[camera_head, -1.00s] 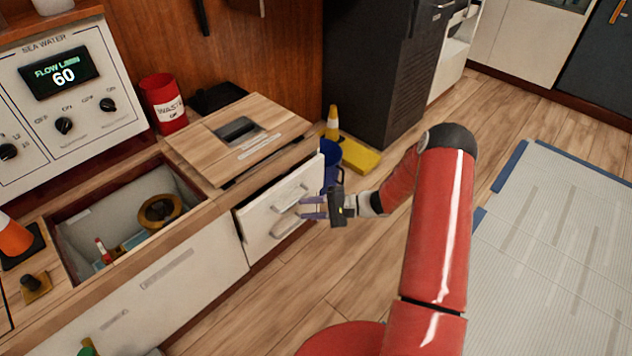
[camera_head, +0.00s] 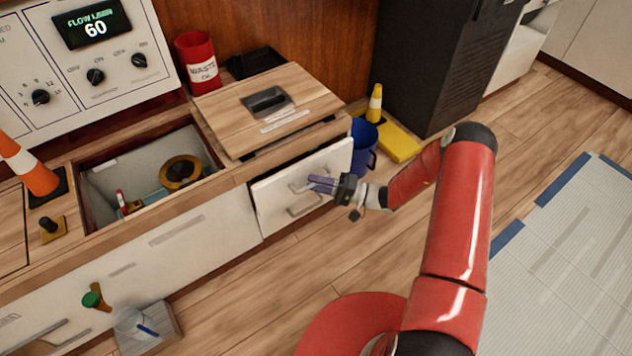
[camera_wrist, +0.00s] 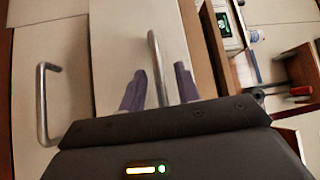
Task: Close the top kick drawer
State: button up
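The top kick drawer (camera_head: 331,159) has a white front that stands out a little from the wooden cabinet. It also shows in the wrist view (camera_wrist: 121,45), with a metal bar handle (camera_wrist: 155,60). A second, lower handle (camera_head: 304,206) shows below it, and on the left in the wrist view (camera_wrist: 42,105). My gripper (camera_head: 318,184) is at the top handle, and its purple fingers show in the wrist view (camera_wrist: 160,76). The fingers are apart, one on each side of the handle. I cannot tell whether they touch it.
A blue bucket (camera_head: 362,146) stands just beyond the drawer, near a yellow block with a cone (camera_head: 398,143). A wooden lid (camera_head: 235,125) lies on the counter above, beside an open bin (camera_head: 108,182). The wooden floor (camera_head: 335,262) in front is clear.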

jog(key=shift+a, duration=0.3)
grip_shut()
jog(key=shift+w, duration=0.15)
jog(key=w+a+b, duration=0.2)
jog(key=w, duration=0.1)
grip_release()
